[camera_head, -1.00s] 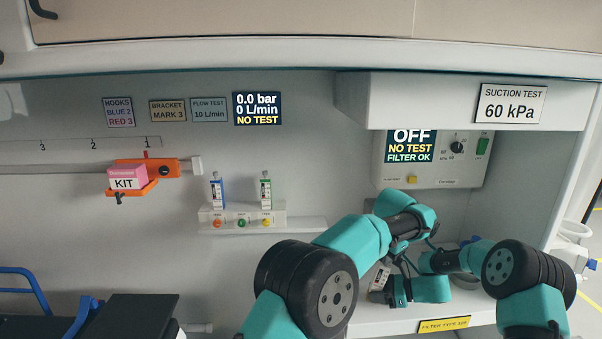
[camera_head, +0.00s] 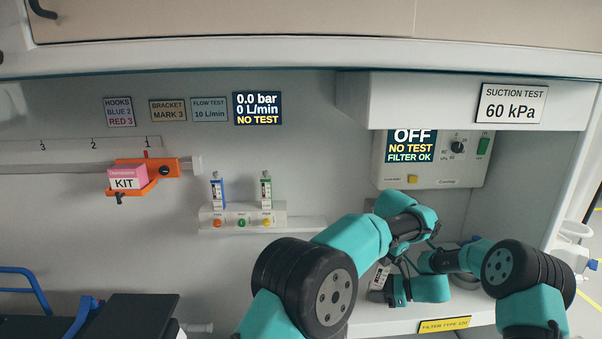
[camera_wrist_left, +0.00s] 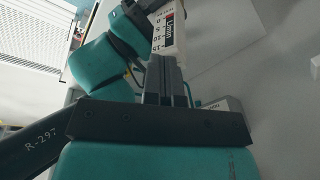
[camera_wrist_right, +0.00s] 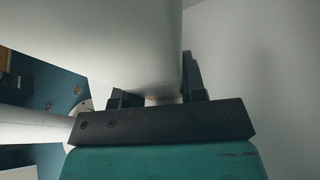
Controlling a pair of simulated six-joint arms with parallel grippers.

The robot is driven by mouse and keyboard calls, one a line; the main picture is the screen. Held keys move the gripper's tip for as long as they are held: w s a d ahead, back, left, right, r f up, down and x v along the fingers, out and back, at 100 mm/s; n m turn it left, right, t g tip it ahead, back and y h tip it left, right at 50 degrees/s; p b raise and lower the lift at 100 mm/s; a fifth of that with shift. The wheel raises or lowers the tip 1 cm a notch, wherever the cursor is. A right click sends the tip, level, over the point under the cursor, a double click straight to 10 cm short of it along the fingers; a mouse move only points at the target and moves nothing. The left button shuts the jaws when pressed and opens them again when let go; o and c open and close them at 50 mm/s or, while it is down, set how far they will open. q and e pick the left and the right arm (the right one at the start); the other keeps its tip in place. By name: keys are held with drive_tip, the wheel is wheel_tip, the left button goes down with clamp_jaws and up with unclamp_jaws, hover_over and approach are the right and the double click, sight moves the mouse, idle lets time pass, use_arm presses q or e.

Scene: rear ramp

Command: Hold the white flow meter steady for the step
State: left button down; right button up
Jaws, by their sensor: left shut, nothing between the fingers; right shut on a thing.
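The white flow meter (camera_head: 380,277), with a printed label, is in the lower right of the head view, partly hidden by my arms. In the left wrist view the flow meter (camera_wrist_left: 168,32) shows its scale, just beyond my left fingertips. My left gripper (camera_wrist_left: 165,65) is shut and empty, close to its end; I cannot tell whether they touch. My right gripper (camera_head: 380,294) is shut on the flow meter. In the right wrist view a large pale surface (camera_wrist_right: 140,45) fills the space between the right fingers (camera_wrist_right: 158,90).
A blue-marked meter (camera_head: 217,190) and a green-marked meter (camera_head: 266,190) stand on the wall outlet panel (camera_head: 214,226). A suction unit (camera_head: 460,172) hangs above my arms. An orange bracket (camera_head: 162,170) holds a pink kit (camera_head: 127,177).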

use_arm(q)
drive_tip(key=shift+d+r, duration=0.2)
drive_tip(key=shift+r, duration=1.2)
drive_tip(key=shift+d+r, duration=0.15)
drive_tip(key=shift+r, duration=1.2)
drive_tip(key=shift+w+a+r, duration=0.25)
drive_tip(key=shift+w+r, duration=0.35)
drive_tip(key=shift+w, duration=0.35)
drive_tip(key=shift+w+a+f, duration=0.1)
drive_tip(key=shift+a+f, duration=0.1)
drive_tip(key=shift+f, duration=1)
drive_tip(key=shift+a+f, duration=0.15)
drive_tip(key=shift+f, duration=1)
drive_tip(key=shift+w+a+f, duration=0.1)
drive_tip(key=shift+a+f, duration=0.1)
drive_tip(key=shift+f, duration=1)
